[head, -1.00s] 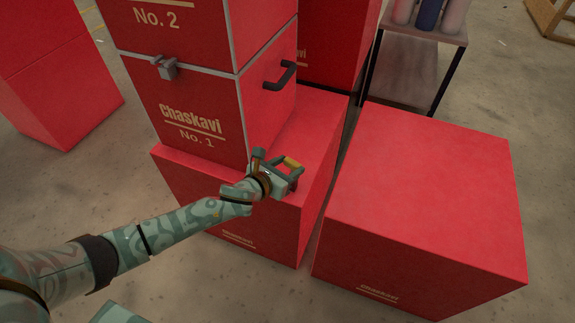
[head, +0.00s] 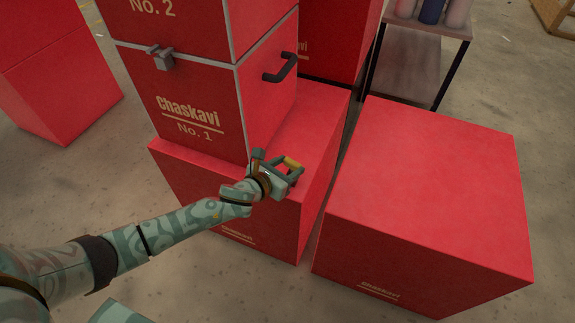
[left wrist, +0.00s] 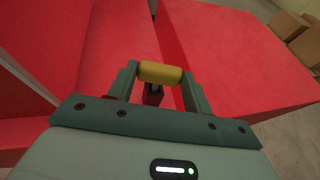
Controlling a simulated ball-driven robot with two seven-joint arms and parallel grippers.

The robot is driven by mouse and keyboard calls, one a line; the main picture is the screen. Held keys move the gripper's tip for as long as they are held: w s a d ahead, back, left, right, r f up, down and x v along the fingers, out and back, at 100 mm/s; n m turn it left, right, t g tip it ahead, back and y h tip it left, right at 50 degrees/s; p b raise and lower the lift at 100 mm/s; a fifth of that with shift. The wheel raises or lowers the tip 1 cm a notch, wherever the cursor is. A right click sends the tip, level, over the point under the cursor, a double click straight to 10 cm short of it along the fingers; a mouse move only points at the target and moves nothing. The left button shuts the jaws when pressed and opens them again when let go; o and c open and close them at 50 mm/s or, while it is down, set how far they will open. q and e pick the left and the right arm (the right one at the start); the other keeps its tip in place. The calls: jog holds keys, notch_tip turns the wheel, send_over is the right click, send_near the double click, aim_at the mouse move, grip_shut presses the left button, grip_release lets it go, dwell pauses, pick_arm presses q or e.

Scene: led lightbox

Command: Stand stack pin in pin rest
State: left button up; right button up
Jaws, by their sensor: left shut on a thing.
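A yellow cylindrical piece, which I take to be the stack pin's grip (head: 292,162), is held between the two fingers of my left gripper (head: 287,167). The gripper is shut on it, above the front right part of the low red box under the No. 1 case. In the left wrist view the yellow piece (left wrist: 160,72) lies crosswise between the fingertips. A small dark part (left wrist: 153,95) shows below it; I cannot tell whether it belongs to the pin or to a rest. I cannot make out the pin rest clearly. My right gripper is not in view.
The No. 1 case (head: 196,112), with a grey latch (head: 160,58) and dark handle (head: 281,66), stands on the low red box (head: 215,205) beside my gripper. Another red box (head: 425,190) stands to the right across a narrow gap. A table (head: 410,65) with cylinders is behind.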

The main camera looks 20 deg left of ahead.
pick_arm(q)
jog(key=shift+f+b, duration=0.65)
jog(key=shift+f, duration=0.3)
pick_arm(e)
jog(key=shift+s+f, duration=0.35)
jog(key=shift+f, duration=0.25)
pick_arm(q)
jog(key=o, duration=1)
jog(key=shift+s+a+r, duration=0.1)
jog(key=shift+s+r, duration=0.1)
jog(key=shift+s, duration=0.05)
jog(key=p+v, duration=0.5)
jog(key=v, duration=1)
jog(key=shift+s+a+r+p, duration=0.1)
jog(key=shift+s+a+p, duration=0.1)
jog(key=shift+s+p, duration=0.15)
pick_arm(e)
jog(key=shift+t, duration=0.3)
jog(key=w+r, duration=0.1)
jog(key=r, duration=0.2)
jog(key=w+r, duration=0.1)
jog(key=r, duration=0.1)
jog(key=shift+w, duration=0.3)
